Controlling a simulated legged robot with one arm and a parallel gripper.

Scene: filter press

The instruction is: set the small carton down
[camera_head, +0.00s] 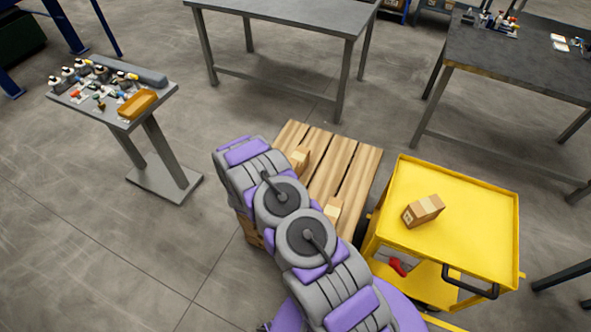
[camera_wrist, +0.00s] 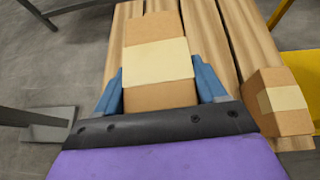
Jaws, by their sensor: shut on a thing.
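In the wrist view my gripper (camera_wrist: 160,92) is shut on a small brown carton (camera_wrist: 155,35) with a cream tape band, its blue fingers on either side. The slatted wooden pallet (camera_wrist: 223,35) lies beneath the carton. I cannot tell if they touch.
A yellow cart (camera_head: 480,220) with another carton (camera_head: 423,208) on top stands right of the pallet. A tool stand (camera_head: 150,115) is at left. A grey table (camera_head: 285,18) stands behind, and a dark workbench (camera_head: 520,65) at right. The pallet's far slats look clear.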

